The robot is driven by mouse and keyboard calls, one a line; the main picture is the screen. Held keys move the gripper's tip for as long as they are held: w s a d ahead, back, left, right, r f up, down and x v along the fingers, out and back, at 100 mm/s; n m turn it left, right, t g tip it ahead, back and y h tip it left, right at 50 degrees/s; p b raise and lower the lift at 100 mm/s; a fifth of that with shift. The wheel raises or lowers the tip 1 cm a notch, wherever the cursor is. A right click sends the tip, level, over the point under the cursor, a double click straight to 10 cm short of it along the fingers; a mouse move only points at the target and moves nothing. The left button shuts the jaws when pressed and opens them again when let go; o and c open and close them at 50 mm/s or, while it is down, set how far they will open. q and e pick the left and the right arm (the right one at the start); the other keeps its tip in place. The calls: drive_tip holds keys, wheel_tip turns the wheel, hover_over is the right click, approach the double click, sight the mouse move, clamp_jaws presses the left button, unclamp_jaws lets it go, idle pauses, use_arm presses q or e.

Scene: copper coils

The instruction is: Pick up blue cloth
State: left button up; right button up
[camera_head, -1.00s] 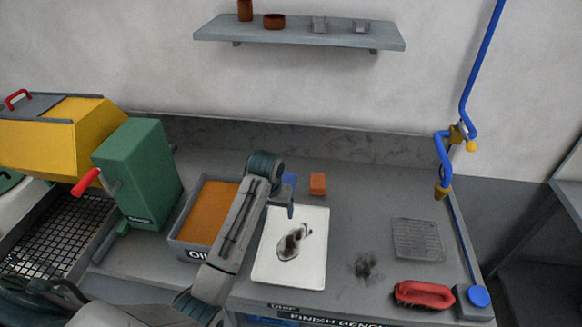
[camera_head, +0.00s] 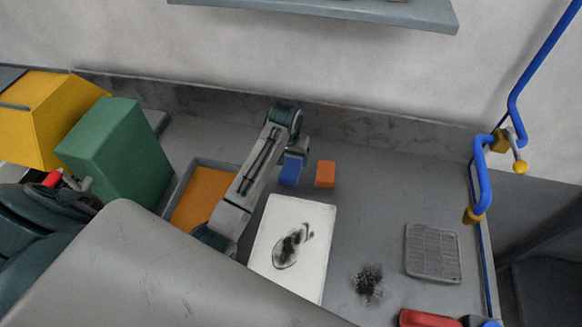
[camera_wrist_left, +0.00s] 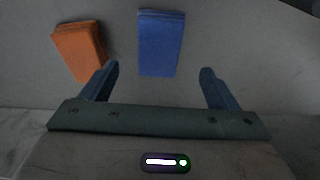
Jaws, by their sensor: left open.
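The blue cloth (camera_head: 290,171) is a small folded block lying on the grey bench top, just left of an orange block and partly behind my left wrist. In the left wrist view the blue cloth (camera_wrist_left: 160,43) lies ahead of the jaws, between the lines of the two fingers. My left gripper (camera_wrist_left: 160,75) is open and empty, with its fingers on either side of the cloth's near end and apart from it. In the head view my left gripper (camera_head: 298,148) is over the back of the bench beside the cloth. My right gripper does not show.
The orange folded block (camera_head: 325,174) lies close beside the cloth. A white sheet with a dark smudge (camera_head: 310,215), a grey tray of orange material (camera_head: 190,212), a green box (camera_head: 115,150) and a grey mesh pad (camera_head: 432,252) stand around. The back wall ledge is close behind.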

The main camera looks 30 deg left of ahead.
sight(291, 169)
use_arm(q)
drive_tip(key=shift+f, duration=0.4)
wheel_tip(291, 169, down, 3)
drive_tip(key=shift+w+r+p, duration=0.15)
drive_tip(key=shift+p, duration=1.05)
wheel_tip(291, 169, down, 2)
drive_tip(key=shift+w+f, duration=0.1)
drive_tip(key=shift+f, duration=0.3)
drive_tip(key=c, duration=0.8)
drive_tip(key=shift+c, duration=1.4)
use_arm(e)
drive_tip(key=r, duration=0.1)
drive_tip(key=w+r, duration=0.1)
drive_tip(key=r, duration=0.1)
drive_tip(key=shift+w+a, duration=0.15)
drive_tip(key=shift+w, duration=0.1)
